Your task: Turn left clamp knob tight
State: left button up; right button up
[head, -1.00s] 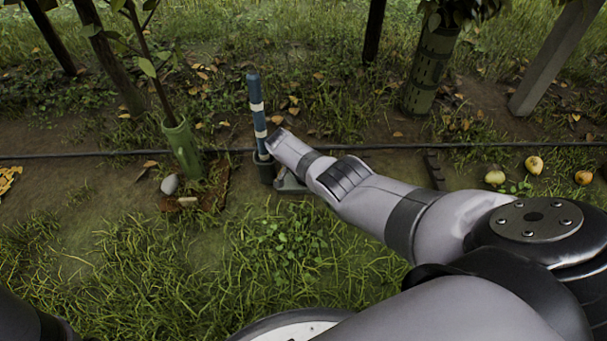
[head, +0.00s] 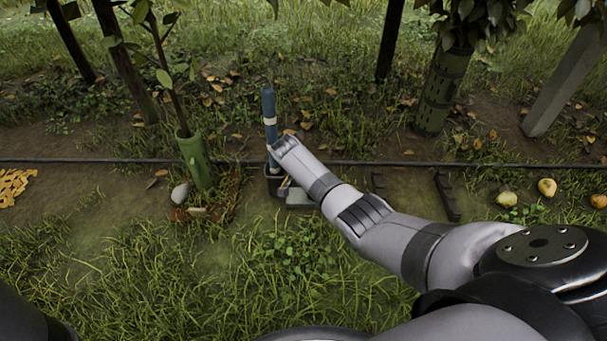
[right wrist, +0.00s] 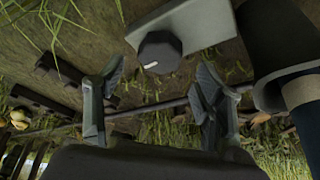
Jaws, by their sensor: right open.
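A dark, faceted clamp knob (right wrist: 160,52) with a small white mark sits against a grey bracket (right wrist: 195,22) in the right wrist view. I cannot tell which side's knob it is. My right gripper (right wrist: 160,80) is open and empty, with one finger to each side of the knob's line, and the knob shows beyond the fingertips, apart from them. A blue post with pale bands (head: 269,108) stands in a dark socket (head: 272,187) beside a grey plate (head: 300,199) in the head view. My right forearm hides the knob and right fingers there. My left gripper is out of view.
A thin dark hose (head: 110,160) runs across behind the post. A sapling in a green sleeve (head: 195,160) stands to its left, with a pale stone (head: 180,194) nearby. Yellow pears (head: 547,187) lie at the right. Grass in front is open.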

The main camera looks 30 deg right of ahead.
jog(key=v, duration=0.7)
jog(key=shift+r, duration=0.35)
jog(key=shift+a, duration=0.15)
jog(key=shift+s, duration=0.1)
